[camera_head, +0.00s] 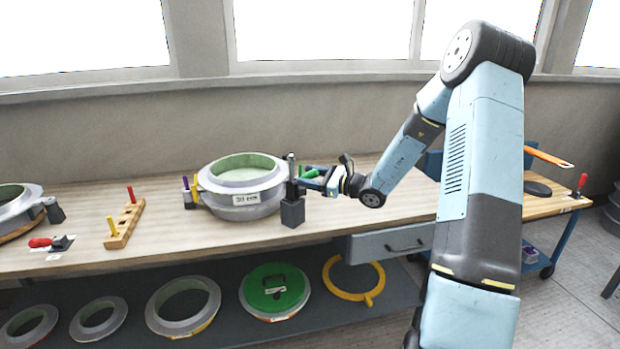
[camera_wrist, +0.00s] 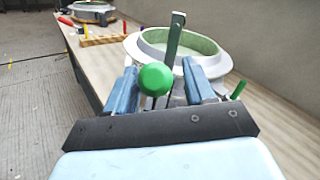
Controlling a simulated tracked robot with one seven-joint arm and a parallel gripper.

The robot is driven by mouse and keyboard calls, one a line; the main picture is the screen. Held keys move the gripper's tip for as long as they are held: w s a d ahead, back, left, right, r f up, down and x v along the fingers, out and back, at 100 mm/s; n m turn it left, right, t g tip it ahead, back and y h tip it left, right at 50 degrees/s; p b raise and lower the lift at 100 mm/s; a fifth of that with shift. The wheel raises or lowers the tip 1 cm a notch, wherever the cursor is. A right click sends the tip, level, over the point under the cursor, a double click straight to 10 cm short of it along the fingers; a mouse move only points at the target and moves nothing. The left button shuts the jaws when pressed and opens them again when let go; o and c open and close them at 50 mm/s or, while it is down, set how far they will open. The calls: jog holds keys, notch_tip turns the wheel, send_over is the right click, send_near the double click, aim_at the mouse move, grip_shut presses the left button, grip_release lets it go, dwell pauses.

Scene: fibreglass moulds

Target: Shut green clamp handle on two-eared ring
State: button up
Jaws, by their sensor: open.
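The two-eared ring (camera_head: 222,199) is a round grey mould with a pale green inside and a white label, standing on the bench. It also shows in the wrist view (camera_wrist: 205,66). A clamp on a dark block (camera_head: 292,212) stands at its right side, with an upright metal bar (camera_wrist: 174,45). The green clamp handle (camera_head: 308,174) sticks out from it to the right, towards my gripper (camera_head: 316,181). In the wrist view the round green handle end (camera_wrist: 155,79) lies between my two open blue fingers (camera_wrist: 160,72). Contact with either finger cannot be told.
A second green handle (camera_wrist: 239,90) stands just outside the right finger. Purple and yellow handles (camera_head: 186,186) are at the ring's left side. A wooden peg rack (camera_head: 125,225), a red-handled clamp (camera_head: 62,243) and another mould (camera_head: 14,205) are further left. The bench front is mostly clear.

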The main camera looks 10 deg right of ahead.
grip_shut()
dwell(0.6)
